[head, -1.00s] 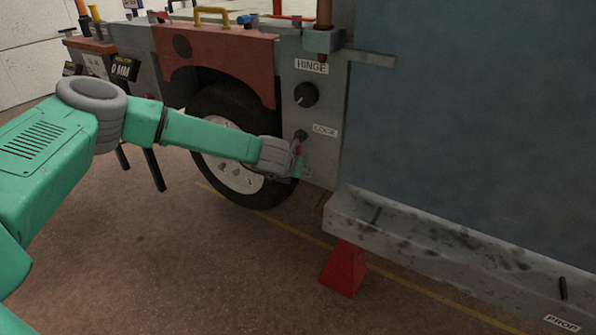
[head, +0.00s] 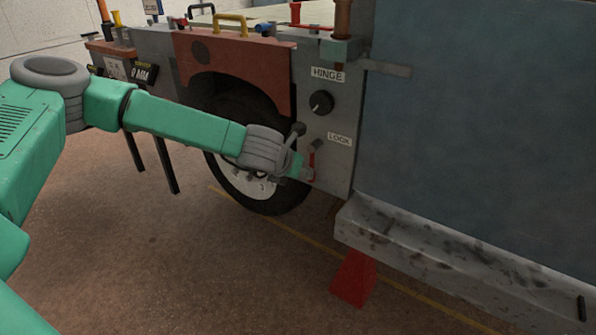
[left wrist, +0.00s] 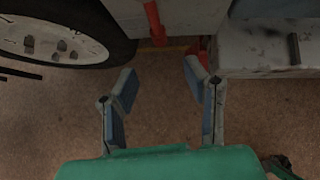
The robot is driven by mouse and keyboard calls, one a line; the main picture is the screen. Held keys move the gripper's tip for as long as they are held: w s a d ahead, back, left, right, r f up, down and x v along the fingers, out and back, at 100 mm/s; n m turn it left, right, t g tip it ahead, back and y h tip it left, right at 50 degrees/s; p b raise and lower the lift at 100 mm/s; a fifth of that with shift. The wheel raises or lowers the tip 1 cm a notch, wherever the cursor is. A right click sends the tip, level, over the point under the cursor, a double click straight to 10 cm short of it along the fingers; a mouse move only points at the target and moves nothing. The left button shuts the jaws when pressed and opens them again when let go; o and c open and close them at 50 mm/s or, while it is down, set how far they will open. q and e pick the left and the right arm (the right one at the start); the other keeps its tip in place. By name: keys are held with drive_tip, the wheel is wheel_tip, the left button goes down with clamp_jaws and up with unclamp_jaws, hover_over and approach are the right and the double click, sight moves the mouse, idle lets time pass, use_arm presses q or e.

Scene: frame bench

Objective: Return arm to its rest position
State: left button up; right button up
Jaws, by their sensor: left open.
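My left arm comes in from the left in the head view, green with a grey wrist. My left gripper (head: 302,168) is beside the panel marked LOCK (head: 340,139), close to a red handle (head: 313,158) there. Whether they touch is hard to tell in the head view. In the left wrist view the left gripper (left wrist: 158,76) is open, with nothing between its blue-grey fingers. A red bar (left wrist: 154,22) shows beyond the fingertips, apart from them. My right gripper is not in view.
A tyre (head: 270,200) stands behind the forearm, under a rust-red fender (head: 240,70). The HINGE knob (head: 321,102) is above the lock. A grey sill (head: 420,240) juts out at the right, with a red stand (head: 353,278) below. The floor in front is open.

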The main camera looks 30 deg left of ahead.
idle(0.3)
use_arm(q)
drive_tip(key=s+d+f+m+g+h+p, duration=0.1)
drive_tip(key=s+d+f+m+g+p, duration=0.1)
drive_tip(key=s+d+f+m, duration=0.45)
drive_tip(key=s+d+f+m+g+h+p, duration=0.1)
drive_tip(key=s+d+f+m+h+p, duration=0.15)
drive_tip(key=s+d+m, duration=0.65)
drive_tip(key=s+a+m+g+y+p, duration=0.1)
drive_tip(key=s+a+m, duration=0.4)
drive_tip(key=s+m, duration=0.6)
drive_tip(key=s+a+f+m+g+y+p, duration=0.1)
drive_tip(key=s+a+m+g+p, duration=0.3)
drive_tip(key=s+m, duration=0.7)
drive_tip(key=shift+s+a+f+g+y, duration=0.3)
drive_tip(key=shift+s+a+y, duration=0.15)
drive_tip(key=shift+s+a, duration=0.4)
drive_tip(key=shift+w+d, duration=0.15)
